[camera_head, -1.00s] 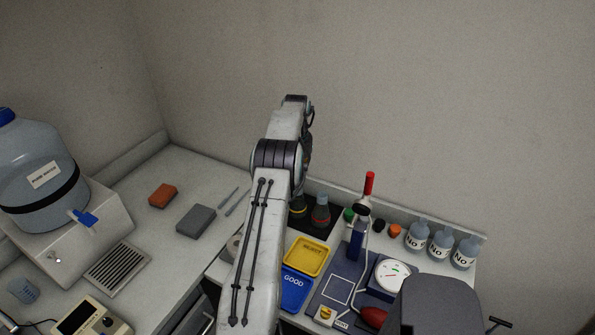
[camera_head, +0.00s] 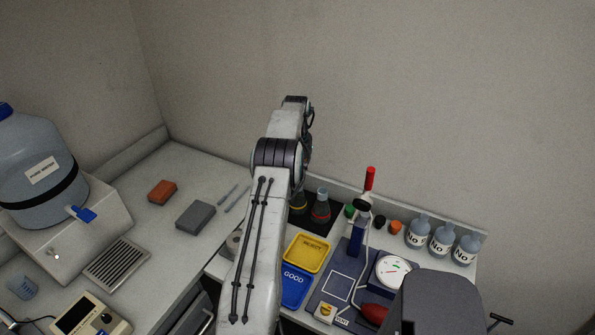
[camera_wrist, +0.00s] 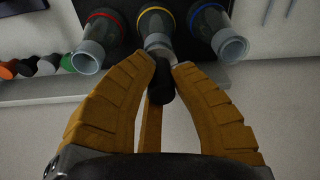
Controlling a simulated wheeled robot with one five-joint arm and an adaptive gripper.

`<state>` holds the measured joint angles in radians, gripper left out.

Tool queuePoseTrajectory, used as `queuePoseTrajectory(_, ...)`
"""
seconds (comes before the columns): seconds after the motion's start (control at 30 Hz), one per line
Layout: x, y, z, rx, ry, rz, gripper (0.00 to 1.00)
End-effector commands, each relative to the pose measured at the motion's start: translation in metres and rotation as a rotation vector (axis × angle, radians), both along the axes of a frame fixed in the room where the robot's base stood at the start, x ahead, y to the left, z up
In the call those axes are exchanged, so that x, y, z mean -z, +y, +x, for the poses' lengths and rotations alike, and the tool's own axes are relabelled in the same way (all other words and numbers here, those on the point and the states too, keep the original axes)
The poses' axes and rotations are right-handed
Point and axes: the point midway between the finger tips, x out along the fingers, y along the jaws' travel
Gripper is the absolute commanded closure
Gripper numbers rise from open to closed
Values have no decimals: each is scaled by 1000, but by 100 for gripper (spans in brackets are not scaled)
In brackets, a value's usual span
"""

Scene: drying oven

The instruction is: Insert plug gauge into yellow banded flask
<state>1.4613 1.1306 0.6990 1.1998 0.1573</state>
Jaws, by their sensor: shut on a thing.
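My gripper (camera_wrist: 164,68) is shut on the plug gauge (camera_wrist: 161,84), whose black handle shows between the orange fingers in the wrist view. Its pale end points at the mouth of the yellow banded flask (camera_wrist: 156,22), overlapping the rim in the picture. I cannot tell whether the tip is inside the neck. The yellow banded flask (camera_head: 298,208) also shows in the head view, partly behind my arm. My gripper is hidden there by my arm.
The red banded flask (camera_wrist: 96,38) and blue banded flask (camera_wrist: 220,35) stand close on either side. The dark mat (camera_head: 316,226) holds the flasks. A yellow tray (camera_head: 307,253), blue tray (camera_head: 295,287) and several bottles (camera_head: 441,243) occupy the bench.

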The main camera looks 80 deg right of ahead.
Motion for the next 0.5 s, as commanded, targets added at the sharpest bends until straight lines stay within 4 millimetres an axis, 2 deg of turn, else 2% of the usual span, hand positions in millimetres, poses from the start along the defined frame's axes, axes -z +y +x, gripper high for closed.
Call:
queuePoseTrajectory(0.1,2,0,0,0,0,-1,100)
queuePoseTrajectory(0.13,2,0,0,0,0,-1,79)
queuePoseTrajectory(0.3,2,0,0,0,0,0,64)
queuePoseTrajectory(0.4,2,0,0,0,0,0,56)
queuePoseTrajectory(0.5,2,0,0,0,0,0,56)
